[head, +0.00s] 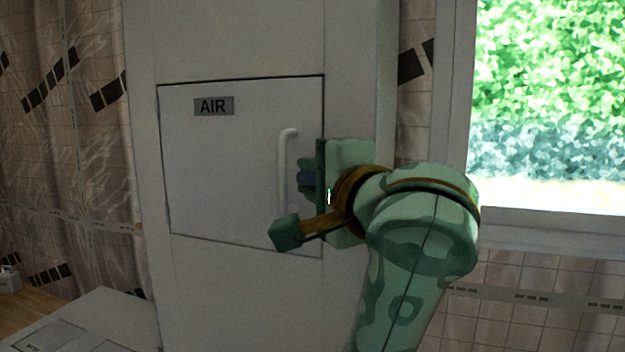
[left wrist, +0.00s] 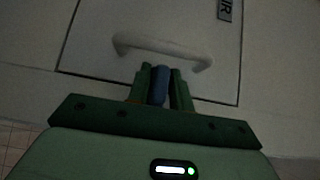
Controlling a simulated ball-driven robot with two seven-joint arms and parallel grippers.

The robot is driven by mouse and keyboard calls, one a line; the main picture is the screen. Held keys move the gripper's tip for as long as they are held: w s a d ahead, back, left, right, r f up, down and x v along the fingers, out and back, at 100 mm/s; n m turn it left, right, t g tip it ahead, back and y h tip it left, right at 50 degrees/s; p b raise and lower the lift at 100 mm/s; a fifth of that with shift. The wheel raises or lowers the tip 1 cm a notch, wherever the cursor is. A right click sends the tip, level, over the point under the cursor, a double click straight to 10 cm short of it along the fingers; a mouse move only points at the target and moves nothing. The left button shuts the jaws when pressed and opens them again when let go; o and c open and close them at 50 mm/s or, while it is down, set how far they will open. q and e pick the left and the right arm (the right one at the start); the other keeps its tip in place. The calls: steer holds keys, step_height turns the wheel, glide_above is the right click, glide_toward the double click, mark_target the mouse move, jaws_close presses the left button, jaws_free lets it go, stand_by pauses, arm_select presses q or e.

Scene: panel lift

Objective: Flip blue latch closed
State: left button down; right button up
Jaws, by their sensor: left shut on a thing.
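The blue latch (left wrist: 160,86) sits at the edge of a white panel door (head: 225,160) marked AIR. In the left wrist view it stands between the two green fingers of my left gripper (left wrist: 160,88), which is shut on it. In the head view a small bit of the blue latch (head: 305,180) shows by the fingers of my left gripper (head: 308,178), just right of the door's white handle (head: 283,170). Most of the latch is hidden by the gripper there. The door looks flush with its frame. My right gripper is not in view.
The white handle (left wrist: 160,48) is close in front of my left fingers. The door is set in a tall white cabinet (head: 255,300). A window (head: 550,110) is at the right and a low white unit (head: 95,320) at the lower left.

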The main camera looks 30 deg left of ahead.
arm_select(q)
steer(key=c, duration=1.4)
jaws_free()
steer(key=shift+w, duration=0.1)
steer(key=shift+o, duration=0.2)
steer(key=p+v, duration=0.4)
steer(key=v, duration=1.2)
steer(key=shift+f, duration=0.2)
steer(key=shift+d, duration=0.1)
